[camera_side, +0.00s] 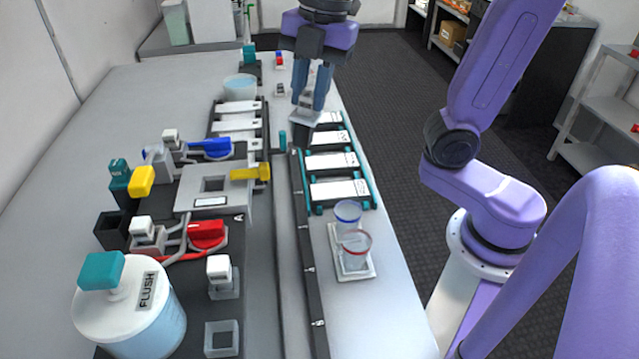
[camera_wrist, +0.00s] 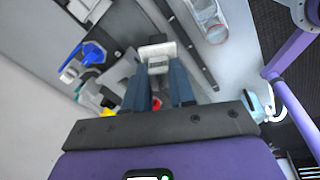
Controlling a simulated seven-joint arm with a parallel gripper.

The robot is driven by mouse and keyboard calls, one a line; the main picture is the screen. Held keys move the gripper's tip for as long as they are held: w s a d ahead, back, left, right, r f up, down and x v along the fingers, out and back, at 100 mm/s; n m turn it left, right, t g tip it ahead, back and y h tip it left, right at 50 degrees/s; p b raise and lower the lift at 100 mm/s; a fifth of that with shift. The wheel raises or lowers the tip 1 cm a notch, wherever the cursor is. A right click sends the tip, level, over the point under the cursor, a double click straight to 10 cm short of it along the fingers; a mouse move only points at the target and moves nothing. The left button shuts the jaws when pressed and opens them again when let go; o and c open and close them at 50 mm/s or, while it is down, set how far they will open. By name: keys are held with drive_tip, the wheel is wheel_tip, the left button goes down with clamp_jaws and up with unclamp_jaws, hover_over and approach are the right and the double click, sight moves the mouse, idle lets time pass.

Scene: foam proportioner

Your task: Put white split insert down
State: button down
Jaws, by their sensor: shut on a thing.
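My gripper (camera_side: 310,103) points down over the back part of the bench, above the far end of the rack of white labelled plates. Its blue fingers are shut on a small pale grey-white block, which I take as the white split insert (camera_side: 302,117). In the wrist view the insert (camera_wrist: 157,49) sits between the tips of my gripper (camera_wrist: 160,72). In the side view the insert's underside is dark, and I cannot tell whether it touches anything below.
The teal-ended rack (camera_side: 373,192) holds several white plates. A second rack (camera_side: 268,137) stands left of it. Two clear cups (camera_side: 353,252) stand in front. A yellow-handled block (camera_side: 215,190), red and blue valves and a FLUSH tank (camera_side: 130,305) fill the left. The front right bench is clear.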

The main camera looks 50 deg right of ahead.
drive_tip(key=w+d+f+m+h, duration=0.1)
drive_tip(key=w+d+f+m, duration=0.3)
drive_tip(key=f+m, duration=0.3)
drive_tip(key=w+d+f+m+h, duration=0.2)
drive_tip(key=w+d+f+m, duration=0.2)
drive_tip(key=m, duration=1)
drive_tip(key=shift+w+d+f+m, duration=0.2)
drive_tip(key=shift+d+f+m, duration=0.2)
drive_tip(key=shift+d+f, duration=1.3)
drive_tip(key=shift+a+f, duration=0.1)
drive_tip(key=shift+a, duration=0.1)
drive_tip(key=w+a+r+n, duration=0.1)
drive_tip(key=w+a+r, duration=0.5)
drive_tip(key=a+r, duration=0.3)
drive_tip(key=w+a+r+n, duration=0.1)
drive_tip(key=w+a+r, duration=0.6)
drive_tip(key=a, duration=0.4)
drive_tip(key=s+a+n+y, duration=0.1)
drive_tip(key=s+a+n, duration=0.25)
drive_tip(key=a, duration=0.65)
drive_tip(key=s+a+n+y, duration=0.15)
drive_tip(key=a+n, duration=0.25)
drive_tip(key=a, duration=0.6)
drive_tip(key=shift+h, duration=0.25)
drive_tip(key=shift+s+f, duration=0.15)
drive_tip(key=shift+f, duration=2)
